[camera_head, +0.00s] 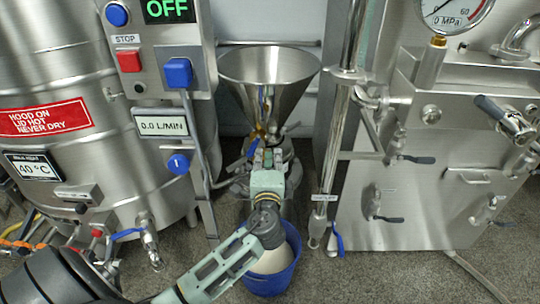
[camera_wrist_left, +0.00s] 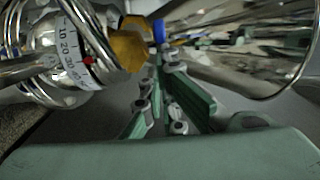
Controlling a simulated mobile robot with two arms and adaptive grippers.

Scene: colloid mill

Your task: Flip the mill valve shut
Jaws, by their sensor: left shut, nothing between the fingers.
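The colloid mill stands at the centre of the head view, with a steel hopper (camera_head: 268,75) on top. A small blue piece (camera_head: 253,147), which looks like the valve handle, shows just left of my fingertips. A blue piece (camera_wrist_left: 158,32) also shows beyond the fingertips in the left wrist view, beside a brass fitting (camera_wrist_left: 128,48). My left gripper (camera_head: 268,152) is shut and empty, reaching forward to the mill just below the hopper. In the wrist view its green fingers (camera_wrist_left: 163,78) point at the fittings. Contact with the handle cannot be told. My gripper and wrist hide much of the mill's lower part.
A blue bucket (camera_head: 272,281) with pale contents stands under my left wrist. A steel tank (camera_head: 75,130) with a control panel is at the left. A steel machine with a gauge (camera_head: 452,12) is at the right. A vertical pipe (camera_head: 337,140) stands right of the mill.

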